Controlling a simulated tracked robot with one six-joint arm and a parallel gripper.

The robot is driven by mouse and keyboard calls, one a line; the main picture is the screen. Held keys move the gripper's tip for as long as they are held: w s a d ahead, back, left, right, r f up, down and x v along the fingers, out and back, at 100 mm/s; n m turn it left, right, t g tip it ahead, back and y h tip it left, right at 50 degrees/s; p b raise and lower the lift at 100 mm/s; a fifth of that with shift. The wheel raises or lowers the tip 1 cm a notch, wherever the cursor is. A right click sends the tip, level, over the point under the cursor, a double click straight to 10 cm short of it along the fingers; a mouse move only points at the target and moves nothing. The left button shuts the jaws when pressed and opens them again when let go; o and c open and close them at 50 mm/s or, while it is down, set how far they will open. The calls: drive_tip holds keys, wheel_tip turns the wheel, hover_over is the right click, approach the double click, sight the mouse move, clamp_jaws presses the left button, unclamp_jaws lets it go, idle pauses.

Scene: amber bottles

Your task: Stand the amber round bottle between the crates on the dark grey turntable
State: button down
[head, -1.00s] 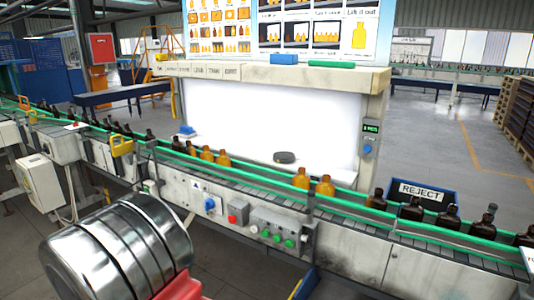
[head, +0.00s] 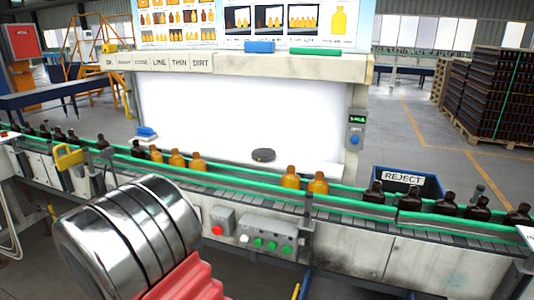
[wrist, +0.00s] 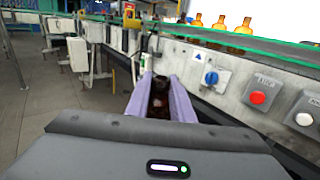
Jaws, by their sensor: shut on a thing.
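My gripper (wrist: 160,104) shows in the wrist view with two pale purple fingers. It is shut on a dark amber-brown bottle (wrist: 159,99), seen end-on between the fingers, so its full shape is partly hidden. The head view shows my metal arm link at the lower left but neither the gripper nor the held bottle. The dark grey turntable (head: 263,155) is a small round disc on the ledge in front of the bright white panel, with nothing on it. I cannot make out a pair of crates beside it.
A conveyor with green rails (head: 235,182) runs across in front of the turntable. It carries orange-amber bottles (head: 290,177) and darker bottles (head: 446,204). A blue REJECT bin (head: 432,187) stands behind it at right. Stacked dark crates (head: 490,95) stand far right.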

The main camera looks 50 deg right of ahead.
drive_tip(key=shift+d, duration=0.3)
